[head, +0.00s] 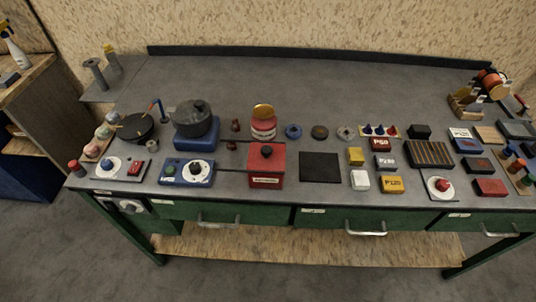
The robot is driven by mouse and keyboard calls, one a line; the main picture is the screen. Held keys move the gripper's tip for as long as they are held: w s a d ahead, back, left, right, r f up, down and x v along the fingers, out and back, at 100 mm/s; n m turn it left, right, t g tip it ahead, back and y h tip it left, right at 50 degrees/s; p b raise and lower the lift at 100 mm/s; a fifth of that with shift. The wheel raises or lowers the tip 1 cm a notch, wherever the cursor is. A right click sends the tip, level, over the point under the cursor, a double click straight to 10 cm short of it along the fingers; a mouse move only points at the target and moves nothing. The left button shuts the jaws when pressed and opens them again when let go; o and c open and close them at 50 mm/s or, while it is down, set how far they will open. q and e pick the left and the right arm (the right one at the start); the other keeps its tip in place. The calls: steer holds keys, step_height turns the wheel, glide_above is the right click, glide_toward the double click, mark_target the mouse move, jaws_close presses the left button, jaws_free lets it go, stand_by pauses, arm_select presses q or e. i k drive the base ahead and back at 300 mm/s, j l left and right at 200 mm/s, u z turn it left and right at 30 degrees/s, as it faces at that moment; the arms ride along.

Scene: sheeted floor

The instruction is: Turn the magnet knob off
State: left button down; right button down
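Several knobs show on the workbench, and their labels are too small to read, so I cannot tell which is the magnet knob. A red box (265,173) with a black knob (266,152) on top stands near the front edge, left of middle. A blue control box (177,172) beside it has a black knob on a white dial (196,169). A grey box at the far left has a dial knob (109,164) and a red switch (134,168). A red knob (443,184) sits on a white plate at the right. Neither gripper is in view.
The dark bench top (240,75) is clear along the back. A black pot (192,118) stands on a blue base at the left. Blocks, rings and labelled boxes crowd the middle and right. Green drawers (250,212) with handles run under the front edge.

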mark_target(443, 185)
steer(key=z, duration=1.35)
